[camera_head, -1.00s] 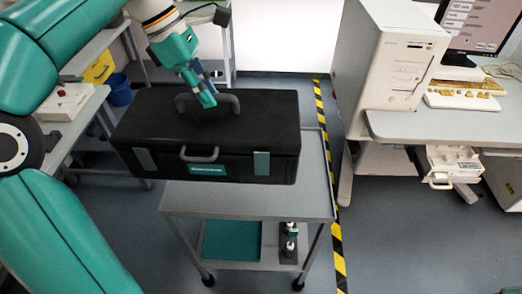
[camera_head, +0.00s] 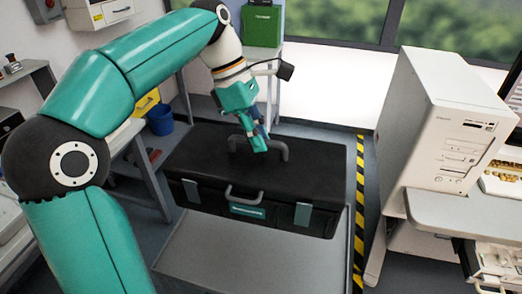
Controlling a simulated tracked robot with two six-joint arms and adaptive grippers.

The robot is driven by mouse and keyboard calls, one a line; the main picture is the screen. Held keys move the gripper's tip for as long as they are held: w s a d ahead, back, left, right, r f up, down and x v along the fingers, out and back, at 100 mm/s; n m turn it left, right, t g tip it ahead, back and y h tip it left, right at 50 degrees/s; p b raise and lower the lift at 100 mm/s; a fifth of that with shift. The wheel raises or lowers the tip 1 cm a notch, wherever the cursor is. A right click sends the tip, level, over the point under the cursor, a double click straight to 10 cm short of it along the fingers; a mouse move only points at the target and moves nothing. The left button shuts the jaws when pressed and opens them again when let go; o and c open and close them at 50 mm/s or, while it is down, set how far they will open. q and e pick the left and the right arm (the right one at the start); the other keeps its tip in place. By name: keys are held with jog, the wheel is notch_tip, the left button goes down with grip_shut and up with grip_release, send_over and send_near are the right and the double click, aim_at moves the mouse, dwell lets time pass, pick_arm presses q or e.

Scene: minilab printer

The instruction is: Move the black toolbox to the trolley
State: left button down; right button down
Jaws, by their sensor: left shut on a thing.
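The black toolbox (camera_head: 272,190) has grey latches, a front handle and a top handle (camera_head: 283,148). It sits level in the middle of the camera_head view. My left gripper (camera_head: 259,143) reaches down from above and is shut on the top handle. The grey trolley (camera_head: 240,262) shows below and in front of the toolbox. The toolbox overlaps the trolley's far part and hides it. I cannot tell whether the toolbox touches the trolley top or hangs just above it. My right gripper is not in view.
Yellow-black floor tape (camera_head: 360,215) runs beside the trolley. A blue bin (camera_head: 160,119) and a bench are behind at the left. A green box (camera_head: 262,25) stands at the back. The trolley's near top is clear.

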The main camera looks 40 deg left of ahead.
aim_at(236, 148)
pick_arm(q)
notch_tip(236, 148, down, 13)
jog(key=shift+w+d+f+b, duration=0.1)
jog(key=shift+w+d+b, duration=0.05)
jog(key=shift+b, duration=0.95)
jog(key=shift+f, duration=2.65)
jog(key=c, duration=1.5)
grip_release()
jog(key=shift+f, duration=0.15)
jog(key=shift+c, duration=0.2)
jog(key=o, duration=0.4)
jog(key=p+v, duration=0.1)
jog(key=v, duration=1.1)
